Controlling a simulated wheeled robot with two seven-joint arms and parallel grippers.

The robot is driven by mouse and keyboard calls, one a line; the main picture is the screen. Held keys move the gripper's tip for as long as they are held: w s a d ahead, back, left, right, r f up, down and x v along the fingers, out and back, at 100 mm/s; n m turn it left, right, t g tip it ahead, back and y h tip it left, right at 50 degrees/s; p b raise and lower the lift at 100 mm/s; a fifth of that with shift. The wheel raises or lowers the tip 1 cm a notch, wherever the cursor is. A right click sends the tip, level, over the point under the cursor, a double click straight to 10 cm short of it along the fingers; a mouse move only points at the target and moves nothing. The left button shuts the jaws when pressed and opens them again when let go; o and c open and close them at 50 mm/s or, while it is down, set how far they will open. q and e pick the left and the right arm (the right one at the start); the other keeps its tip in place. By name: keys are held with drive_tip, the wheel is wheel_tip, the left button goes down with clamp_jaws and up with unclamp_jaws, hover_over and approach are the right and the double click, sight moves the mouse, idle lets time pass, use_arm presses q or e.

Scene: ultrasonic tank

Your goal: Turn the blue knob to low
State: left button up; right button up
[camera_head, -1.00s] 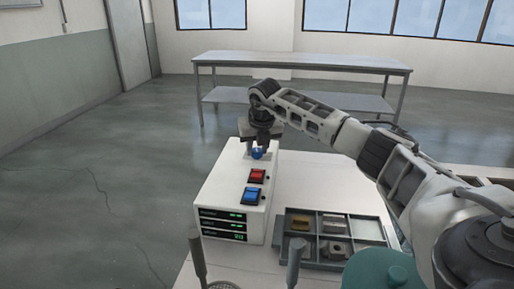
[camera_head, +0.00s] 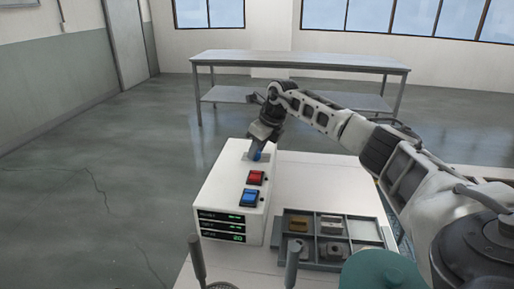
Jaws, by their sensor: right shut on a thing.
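The blue knob (camera_head: 257,156) sits on top of the white control box, near its far end, and is partly hidden by my gripper. My right gripper (camera_head: 256,150) reaches down over it from the right and is shut on the knob, its hand tilted. The control box (camera_head: 225,190) also carries a red switch (camera_head: 255,177) and a blue switch (camera_head: 250,196), with several green-lit displays (camera_head: 222,226) on its front. The knob's pointer and any low mark are too small to read. My left gripper is not in view.
A grey divided tray (camera_head: 283,262) with several metal parts stands right of the box. Two upright grey handles (camera_head: 197,258) rise at the near edge, beside a teal rounded thing (camera_head: 382,272). The white tabletop (camera_head: 325,180) behind the tray is clear. A long empty table (camera_head: 300,63) stands farther back.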

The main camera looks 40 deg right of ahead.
drive_tip(key=shift+r, duration=0.1)
idle(0.3)
drive_tip(key=o, duration=1)
drive_tip(key=shift+c, duration=0.2)
drive_tip(key=b+v, duration=0.1)
drive_tip(key=v, duration=1.5)
drive_tip(key=shift+b, duration=0.3)
drive_tip(key=shift+d, duration=0.1)
